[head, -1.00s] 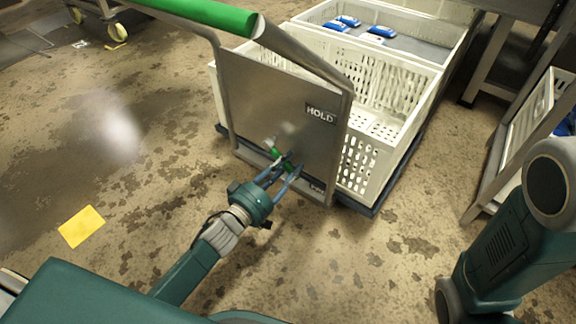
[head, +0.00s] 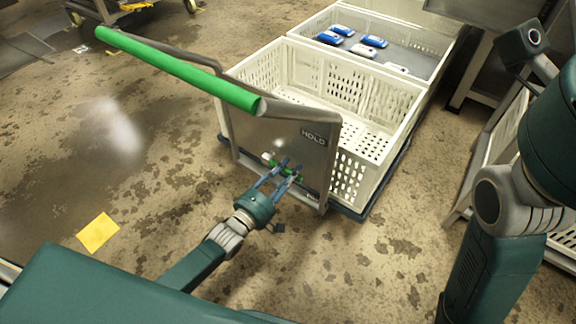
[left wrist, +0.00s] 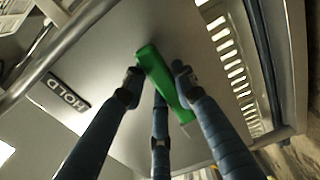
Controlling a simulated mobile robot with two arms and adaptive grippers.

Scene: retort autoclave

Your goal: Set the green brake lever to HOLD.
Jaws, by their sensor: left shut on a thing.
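The green brake lever (left wrist: 160,80) sits on the grey metal end plate (head: 262,128) of a cart. My left gripper (head: 283,169) is shut on it, and in the left wrist view the fingertips (left wrist: 156,84) press it from both sides. In the head view the fingers partly cover the lever. The HOLD label (head: 314,136) is on the upper right of the plate, above and right of the lever; it also shows in the left wrist view (left wrist: 68,94). A smaller label (head: 312,196) near the plate's bottom is unreadable.
The cart has a green push handle (head: 180,68) and carries white perforated crates (head: 350,75), the far one with blue and white packs (head: 375,41). A yellow sheet (head: 98,233) lies on the stained floor. A rack stands at right; floor on the left is mostly free.

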